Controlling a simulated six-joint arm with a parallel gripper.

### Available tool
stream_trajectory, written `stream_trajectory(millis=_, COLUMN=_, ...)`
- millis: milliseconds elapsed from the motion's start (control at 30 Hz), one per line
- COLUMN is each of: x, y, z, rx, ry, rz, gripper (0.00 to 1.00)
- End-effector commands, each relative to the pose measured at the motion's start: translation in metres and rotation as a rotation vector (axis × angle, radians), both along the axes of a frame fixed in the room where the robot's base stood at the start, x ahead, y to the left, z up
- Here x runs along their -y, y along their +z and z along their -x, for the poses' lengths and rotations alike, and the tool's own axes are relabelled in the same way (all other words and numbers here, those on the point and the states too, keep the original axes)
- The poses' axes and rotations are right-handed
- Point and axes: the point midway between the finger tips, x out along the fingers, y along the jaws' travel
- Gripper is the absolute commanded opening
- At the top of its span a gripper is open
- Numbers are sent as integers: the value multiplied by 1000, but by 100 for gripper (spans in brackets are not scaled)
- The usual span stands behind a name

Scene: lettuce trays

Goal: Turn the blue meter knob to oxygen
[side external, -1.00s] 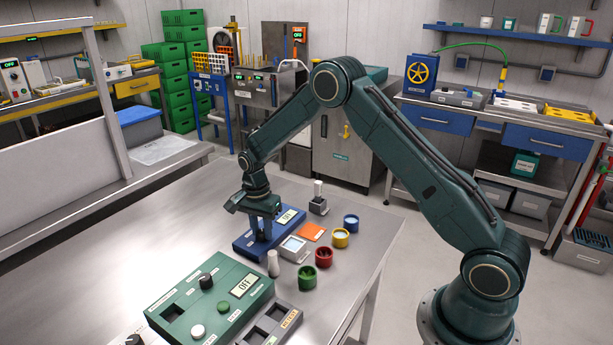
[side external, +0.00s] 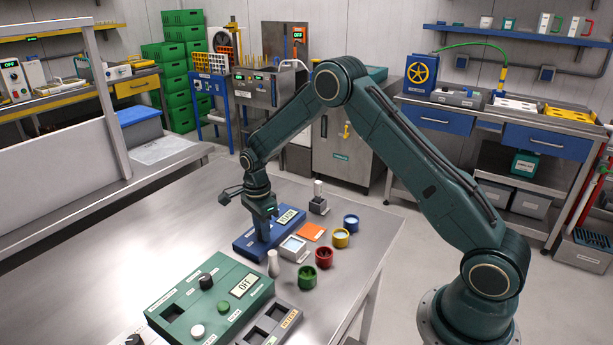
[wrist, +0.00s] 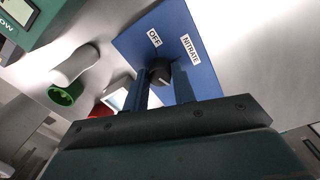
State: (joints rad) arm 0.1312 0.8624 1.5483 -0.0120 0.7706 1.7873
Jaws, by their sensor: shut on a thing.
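The blue meter (side external: 246,250) lies flat on the steel table, with a display (side external: 287,216) that appears to read READY. Its dark round knob (wrist: 159,70) sits between the two blue fingers of my gripper (side external: 263,238) in the wrist view, and the gripper is shut on it. In the wrist view the labels OFF (wrist: 154,38) and NITRATE (wrist: 191,50) show on the meter's blue face (wrist: 135,43). The oxygen label is not visible. In the side view the fingers hide the knob, and I cannot read its pointer.
A green meter box (side external: 222,290) reading OFF stands in front. A white bottle (side external: 273,265), a small white-framed tray (side external: 293,248), an orange square (side external: 313,231) and several coloured cups, including a red one (side external: 324,258), are close by on the right. The table's left is clear.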

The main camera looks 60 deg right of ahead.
Motion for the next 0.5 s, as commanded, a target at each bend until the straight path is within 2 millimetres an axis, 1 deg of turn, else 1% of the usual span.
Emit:
stream_trajectory(millis=167, x=1, y=1, z=0, rx=2, ry=-3, rz=2, gripper=3)
stream_trajectory(millis=200, x=1, y=1, z=0, rx=2, ry=-3, rz=2, gripper=34)
stream_trajectory(millis=267, x=1, y=1, z=0, rx=2, ry=-2, rz=2, gripper=46)
stream_trajectory(millis=300, x=1, y=1, z=0, rx=1, ry=-2, rz=0, gripper=48)
stream_trajectory(millis=500, x=0, y=0, z=0, rx=0, ry=0, rz=0, gripper=48)
